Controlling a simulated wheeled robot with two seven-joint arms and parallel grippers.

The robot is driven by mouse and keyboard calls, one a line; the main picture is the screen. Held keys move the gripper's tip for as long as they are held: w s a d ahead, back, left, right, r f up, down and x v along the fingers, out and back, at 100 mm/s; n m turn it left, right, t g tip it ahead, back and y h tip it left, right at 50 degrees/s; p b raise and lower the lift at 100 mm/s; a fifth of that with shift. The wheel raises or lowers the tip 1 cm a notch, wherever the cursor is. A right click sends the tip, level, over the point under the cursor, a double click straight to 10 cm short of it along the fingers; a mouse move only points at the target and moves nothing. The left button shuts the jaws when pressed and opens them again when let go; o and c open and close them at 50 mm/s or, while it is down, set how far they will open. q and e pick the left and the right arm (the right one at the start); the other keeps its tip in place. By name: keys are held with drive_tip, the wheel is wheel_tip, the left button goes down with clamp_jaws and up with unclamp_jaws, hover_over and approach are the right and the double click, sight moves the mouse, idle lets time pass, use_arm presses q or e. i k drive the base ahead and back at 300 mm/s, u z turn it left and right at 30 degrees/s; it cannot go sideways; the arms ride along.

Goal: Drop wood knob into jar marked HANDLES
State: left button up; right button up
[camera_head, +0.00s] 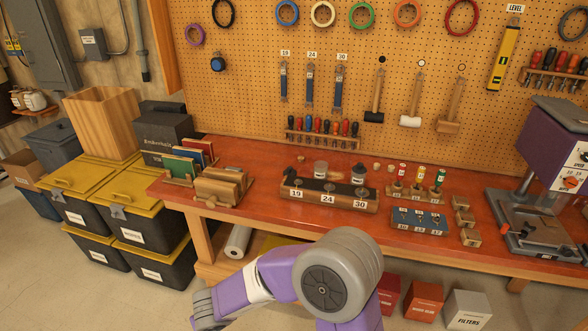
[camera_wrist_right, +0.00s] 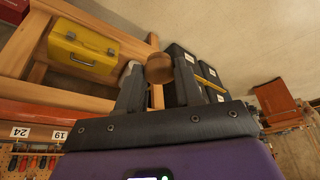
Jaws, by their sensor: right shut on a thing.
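In the right wrist view my right gripper (camera_wrist_right: 158,76) is shut on a round brown wood knob (camera_wrist_right: 159,67), held between the fingertips. In the head view a purple and grey arm crosses the lower middle and reaches left, low in front of the bench; the knob does not show there. A clear jar (camera_head: 320,169) and a darker-topped jar (camera_head: 358,173) stand on the red bench top (camera_head: 262,203), behind the wooden block marked 19, 24, 30. I cannot read HANDLES on either jar. My left gripper is not in view.
Yellow-lidded black bins (camera_head: 130,188) stand left of the bench. A yellow toolbox (camera_wrist_right: 85,47) sits on wooden framing in the wrist view. The numbered wooden block (camera_head: 330,197) lies along the bench's front. Red boxes (camera_head: 424,300) stand on the floor at lower right.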

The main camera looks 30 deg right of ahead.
sight(321, 178)
drive_tip(key=u, duration=0.25)
drive_tip(key=k, duration=0.5)
drive_tip(key=z, duration=0.9)
drive_tip(key=i, duration=0.85)
drive_tip(key=z, duration=0.45)
